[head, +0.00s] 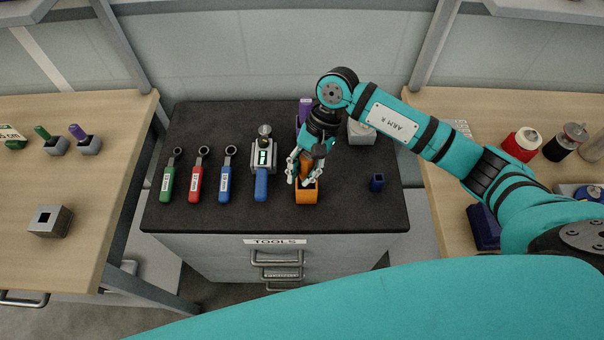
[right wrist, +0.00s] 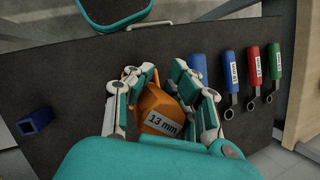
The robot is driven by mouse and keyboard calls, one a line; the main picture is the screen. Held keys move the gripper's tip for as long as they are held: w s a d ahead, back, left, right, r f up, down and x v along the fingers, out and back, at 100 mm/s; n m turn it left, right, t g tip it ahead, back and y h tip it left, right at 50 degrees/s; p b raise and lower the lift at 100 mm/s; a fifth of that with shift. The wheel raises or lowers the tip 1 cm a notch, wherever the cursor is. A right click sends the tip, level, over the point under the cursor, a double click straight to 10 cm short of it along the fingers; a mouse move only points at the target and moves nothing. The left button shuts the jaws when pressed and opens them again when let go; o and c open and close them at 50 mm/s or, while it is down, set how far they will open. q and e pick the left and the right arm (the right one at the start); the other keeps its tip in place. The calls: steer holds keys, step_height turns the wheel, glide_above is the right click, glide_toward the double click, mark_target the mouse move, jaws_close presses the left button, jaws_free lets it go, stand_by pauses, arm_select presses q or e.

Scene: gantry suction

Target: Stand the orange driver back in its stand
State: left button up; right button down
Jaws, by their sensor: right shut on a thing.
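My right gripper (head: 305,166) is shut on the orange driver (head: 305,164). It is above the dark top of the tool cabinet. In the right wrist view the driver (right wrist: 160,115) is between the fingers, with a "13 mm" label facing the camera. An orange box-like stand (head: 306,196) is on the cabinet top, directly below the driver in the head view. Part of the orange stand also shows beyond the fingers in the right wrist view (right wrist: 131,76). The fingers hide the driver's lower end, so I cannot tell how far it is inside the stand. My left gripper is not in view.
Green, red and blue wrenches (head: 196,182) and a gauge tool with a blue handle (head: 262,185) lie to the left. A small blue holder (head: 377,182) stands to the right. A purple object (head: 303,108) and a white box (head: 361,132) are behind. The cabinet's front strip is clear.

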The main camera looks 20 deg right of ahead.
step_height(320, 180, down, 2)
steer(key=shift+f, duration=0.3)
steer(key=c, duration=1.2)
jaws_free()
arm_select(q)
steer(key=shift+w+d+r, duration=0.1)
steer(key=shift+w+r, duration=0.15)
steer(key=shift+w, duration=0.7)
